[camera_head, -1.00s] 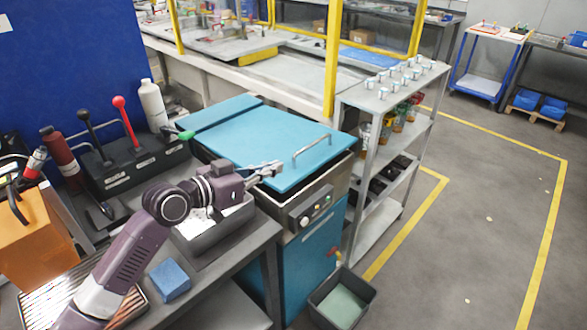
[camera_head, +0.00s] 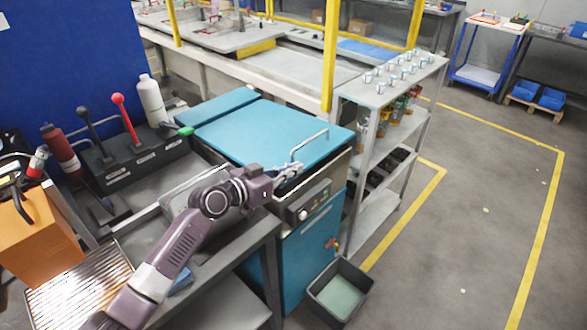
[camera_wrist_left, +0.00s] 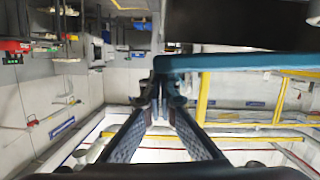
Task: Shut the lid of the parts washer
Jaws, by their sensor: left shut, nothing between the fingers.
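The parts washer (camera_head: 312,240) is a blue cabinet with a grey front panel. Its teal lid (camera_head: 260,128) lies about level over the top, with a bar handle (camera_head: 308,143) near its front edge. A narrow dark gap shows at the lid's left side; I cannot tell whether the front edge is fully seated. My left gripper (camera_head: 291,170) is shut and empty at the lid's front edge, below the handle. In the left wrist view, the closed fingertips (camera_wrist_left: 160,84) are close beside the lid's edge (camera_wrist_left: 235,62); contact is unclear. My right gripper is out of view.
A bench with a lever box (camera_head: 135,158), a white bottle (camera_head: 152,100) and an orange box (camera_head: 38,235) stands left. A grey shelf rack (camera_head: 385,92) stands close right of the washer. A grey bin (camera_head: 340,290) sits on the floor in front. Floor to the right is clear.

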